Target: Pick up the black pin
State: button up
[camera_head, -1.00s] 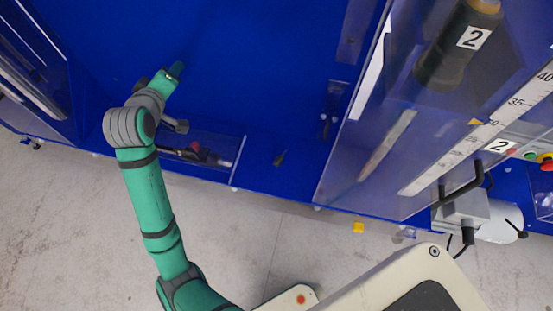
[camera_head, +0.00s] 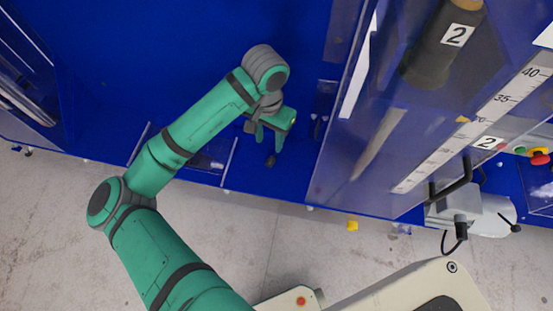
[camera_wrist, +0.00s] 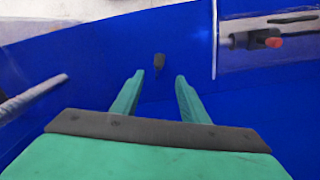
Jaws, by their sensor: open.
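The black pin (camera_wrist: 159,62) is a small dark piece on the blue table, seen in the wrist view just beyond my open fingertips and roughly between them. In the head view the black pin (camera_head: 270,161) shows as a small dark spot just below my gripper (camera_head: 267,137). In the wrist view my gripper (camera_wrist: 157,82) is open, with two green fingers apart and nothing between them. I cannot tell how high the fingers are above the table.
A clear tray (camera_wrist: 270,58) with a red-tipped dark tool lies to the right in the wrist view. In the head view a clear panel machine (camera_head: 400,130) with a scale and dark cylinder marked 2 stands to the right. The blue table (camera_head: 150,60) is free at upper left.

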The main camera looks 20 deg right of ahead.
aim_at(271, 159)
notch_tip(271, 159, down, 11)
jog(key=shift+d+r, duration=0.1)
jog(key=shift+r, duration=0.1)
jog(key=shift+s, duration=0.1)
grip_shut()
dwell(0.4)
